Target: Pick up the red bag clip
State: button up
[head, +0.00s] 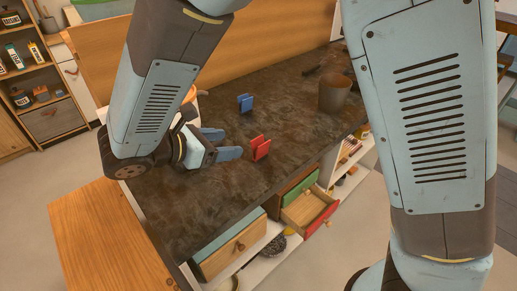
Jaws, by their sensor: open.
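The red bag clip (261,148) stands on the dark countertop, just right of my gripper. My gripper (230,143) reaches in from the left, low over the counter, with its two blue fingers apart and nothing between them. The fingertips point toward the red clip. The nearer fingertip is close to the clip's left side, and I cannot tell whether they touch. A blue bag clip (245,103) stands farther back on the counter.
A brown cup (335,94) stands at the back right, with a dark tool (322,68) behind it. A drawer (310,209) is open below the counter's front edge. A wooden panel (240,45) rises behind the counter. The counter's near part is clear.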

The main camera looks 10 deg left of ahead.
jog(key=s+a+n, duration=0.1)
jog(key=a, duration=0.1)
jog(key=t, duration=0.1)
send_near(256, 144)
jog(key=shift+w+d+f, duration=0.15)
jog(key=shift+w+d, duration=1)
jog(key=shift+d, duration=0.1)
jog(key=shift+x, duration=2.85)
jog(key=shift+s+d, duration=0.15)
jog(key=shift+s, duration=0.05)
jog(key=shift+c, duration=0.5)
